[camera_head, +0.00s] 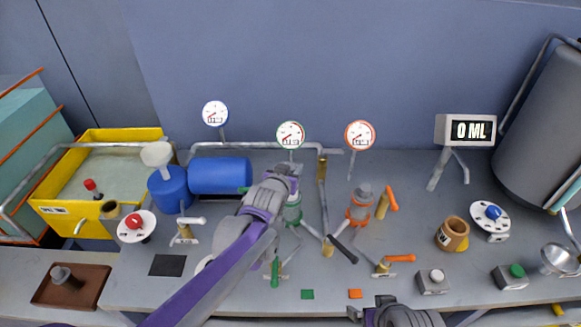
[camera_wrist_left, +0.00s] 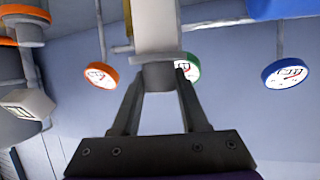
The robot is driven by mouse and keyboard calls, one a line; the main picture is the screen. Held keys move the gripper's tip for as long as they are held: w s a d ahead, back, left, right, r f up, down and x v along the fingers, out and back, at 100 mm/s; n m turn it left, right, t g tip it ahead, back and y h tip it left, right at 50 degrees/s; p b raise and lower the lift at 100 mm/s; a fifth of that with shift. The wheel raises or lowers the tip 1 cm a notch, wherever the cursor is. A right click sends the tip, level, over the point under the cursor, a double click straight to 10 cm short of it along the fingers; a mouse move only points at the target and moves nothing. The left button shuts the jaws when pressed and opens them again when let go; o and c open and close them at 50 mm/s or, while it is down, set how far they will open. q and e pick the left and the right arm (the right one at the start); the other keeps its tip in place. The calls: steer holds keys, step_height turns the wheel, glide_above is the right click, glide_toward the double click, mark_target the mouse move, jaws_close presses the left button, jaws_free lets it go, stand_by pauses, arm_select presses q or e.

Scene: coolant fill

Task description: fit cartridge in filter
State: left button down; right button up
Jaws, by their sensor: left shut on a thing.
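My left gripper (camera_head: 286,172) reaches in from the lower left and is over the green filter housing (camera_head: 292,213). In the left wrist view the left gripper (camera_wrist_left: 158,82) is shut on the grey knob of a white cartridge (camera_wrist_left: 157,28), under its grey flange. The far end of the cartridge is cut off by the frame edge, so I cannot tell whether it is inside the green housing. An orange filter housing (camera_head: 358,215) stands to the right with a grey part in its top. My right gripper (camera_head: 368,313) is at the bottom edge, its jaws unclear.
A brown tray (camera_head: 95,283) with a grey-knobbed part lies at the left. A blue tank (camera_head: 220,176), pipes and lever valves crowd around the green housing. Blue, green and orange gauges (camera_head: 360,135) stand behind. A brown cup (camera_head: 452,234) and a display (camera_head: 466,130) are right.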

arm_select(q)
steer(key=shift+f+b, duration=2.6)
steer(key=shift+f, duration=1.6)
arm_select(e)
step_height(320, 180, down, 7)
steer(key=s, duration=0.1)
steer(key=shift+s+r, duration=0.2)
steer(key=shift+s, duration=0.2)
arm_select(q)
steer(key=shift+c, duration=1.7)
jaws_free()
steer(key=shift+s, duration=0.15)
steer(key=v, duration=1)
steer(key=shift+s+r, duration=0.15)
steer(key=shift+s, duration=0.1)
arm_select(e)
steer(key=shift+r, duration=0.25)
arm_select(q)
steer(key=shift+a, duration=0.25)
